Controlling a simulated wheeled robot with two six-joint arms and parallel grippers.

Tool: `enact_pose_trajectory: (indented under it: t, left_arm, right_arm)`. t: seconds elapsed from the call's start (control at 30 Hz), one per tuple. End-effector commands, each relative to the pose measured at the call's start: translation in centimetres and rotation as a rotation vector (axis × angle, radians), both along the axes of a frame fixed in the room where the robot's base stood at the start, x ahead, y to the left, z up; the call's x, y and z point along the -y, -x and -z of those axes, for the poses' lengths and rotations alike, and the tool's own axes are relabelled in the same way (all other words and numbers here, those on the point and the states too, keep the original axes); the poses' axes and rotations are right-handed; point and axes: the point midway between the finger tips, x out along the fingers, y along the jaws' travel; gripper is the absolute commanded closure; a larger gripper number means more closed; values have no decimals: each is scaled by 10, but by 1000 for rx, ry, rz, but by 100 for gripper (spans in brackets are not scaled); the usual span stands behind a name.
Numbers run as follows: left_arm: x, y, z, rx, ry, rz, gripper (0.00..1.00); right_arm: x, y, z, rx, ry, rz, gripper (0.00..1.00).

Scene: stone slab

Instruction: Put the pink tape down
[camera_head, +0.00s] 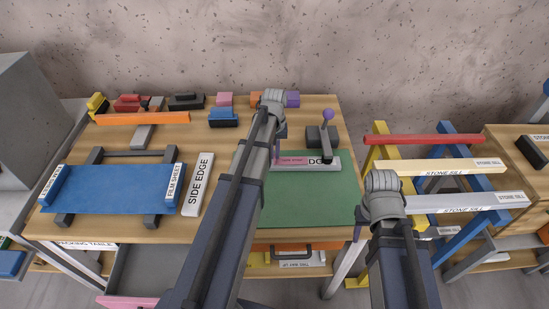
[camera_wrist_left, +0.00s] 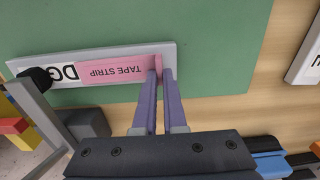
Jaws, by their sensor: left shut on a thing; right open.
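The pink tape, labelled TAPE STRIP (camera_head: 292,160), lies along a pale grey bar marked DG (camera_head: 331,163) on a green mat (camera_head: 310,205). In the left wrist view the pink tape (camera_wrist_left: 112,70) lies flat against the bar (camera_wrist_left: 45,64), its end turned up between my purple fingertips. My left gripper (camera_wrist_left: 160,74) is shut on that end, just at the bar's edge. In the head view my left arm hides most of this gripper. My right gripper (camera_head: 360,222) is mostly hidden by its own arm, off the mat's right edge.
A black clamp with a purple knob (camera_head: 327,118) stands behind the bar's end. A blue sheet (camera_head: 110,189) and a SIDE EDGE bar (camera_head: 198,184) lie left. Small coloured blocks (camera_head: 224,116) line the bench's back. Trestles with STONE SILL bars (camera_head: 440,167) stand right.

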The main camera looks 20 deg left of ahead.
Motion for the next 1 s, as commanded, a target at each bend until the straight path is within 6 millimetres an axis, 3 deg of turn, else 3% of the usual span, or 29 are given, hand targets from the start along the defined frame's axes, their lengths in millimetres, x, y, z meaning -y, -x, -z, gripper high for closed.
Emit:
enact_pose_trajectory:
  t: [0.4, 0.43, 0.67, 1.0]
  left_arm:
    - [0, 0, 6, 0, 0, 0, 100]
    - [0, 0, 5, 0, 0, 0, 89]
    - [0, 0, 5, 0, 0, 0, 64]
    - [0, 0, 3, 0, 0, 0, 62]
  right_arm:
    - [0, 0, 6, 0, 0, 0, 50]
    - [0, 0, 5, 0, 0, 0, 50]
    - [0, 0, 5, 0, 0, 0, 50]
    - [0, 0, 3, 0, 0, 0, 50]
